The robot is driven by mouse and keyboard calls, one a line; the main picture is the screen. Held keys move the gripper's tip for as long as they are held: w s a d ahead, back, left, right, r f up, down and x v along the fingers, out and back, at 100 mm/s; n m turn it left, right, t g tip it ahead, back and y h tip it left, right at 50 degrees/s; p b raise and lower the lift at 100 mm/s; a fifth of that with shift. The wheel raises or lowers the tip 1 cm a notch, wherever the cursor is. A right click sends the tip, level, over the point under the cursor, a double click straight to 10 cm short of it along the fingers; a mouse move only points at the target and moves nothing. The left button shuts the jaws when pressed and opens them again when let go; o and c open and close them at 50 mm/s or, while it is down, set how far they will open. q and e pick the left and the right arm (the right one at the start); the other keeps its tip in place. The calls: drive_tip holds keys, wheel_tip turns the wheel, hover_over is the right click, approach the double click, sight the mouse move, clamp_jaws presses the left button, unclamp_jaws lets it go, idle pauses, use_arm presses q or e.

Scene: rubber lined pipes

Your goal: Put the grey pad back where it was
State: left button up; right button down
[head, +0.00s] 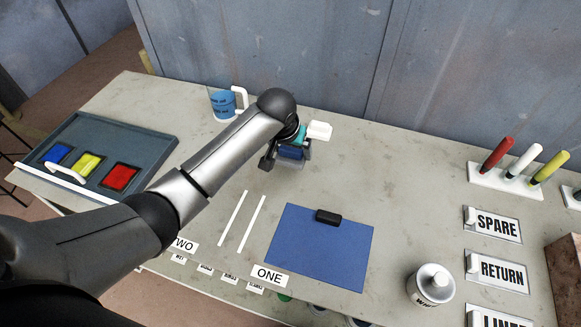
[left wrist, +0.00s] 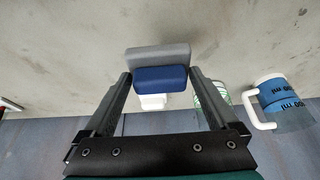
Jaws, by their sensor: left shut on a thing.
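My left gripper (head: 287,156) reaches over the back middle of the table, fingers downward. In the left wrist view its two fingers (left wrist: 163,85) are shut on a blue block-shaped part (left wrist: 160,79). A grey slab (left wrist: 158,54) shows just beyond that blue part; together they look like the grey pad and its grip. In the head view the blue part (head: 291,152) is partly covered by the fingers. I cannot tell whether the pad touches the table. My right gripper is in neither view.
A blue mat (head: 300,252) with a black block (head: 328,217) lies in front. A jug (head: 222,105) stands behind my arm. A tray (head: 97,135) is at left, a tin (head: 430,287) at front right, and a marker rack (head: 505,182) at right. Two white strips (head: 242,222) lie mid-table.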

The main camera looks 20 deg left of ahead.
sight(291, 175)
use_arm(q)
drive_tip(key=shift+f, duration=0.95)
wheel_tip(291, 175, down, 4)
drive_tip(key=shift+r+b, duration=0.25)
drive_tip(key=shift+b, duration=0.3)
drive_tip(key=shift+f, duration=0.4)
drive_tip(key=shift+f, duration=0.2)
drive_tip(key=o, duration=0.8)
drive_tip(key=shift+o, duration=0.2)
drive_tip(key=shift+r, duration=0.1)
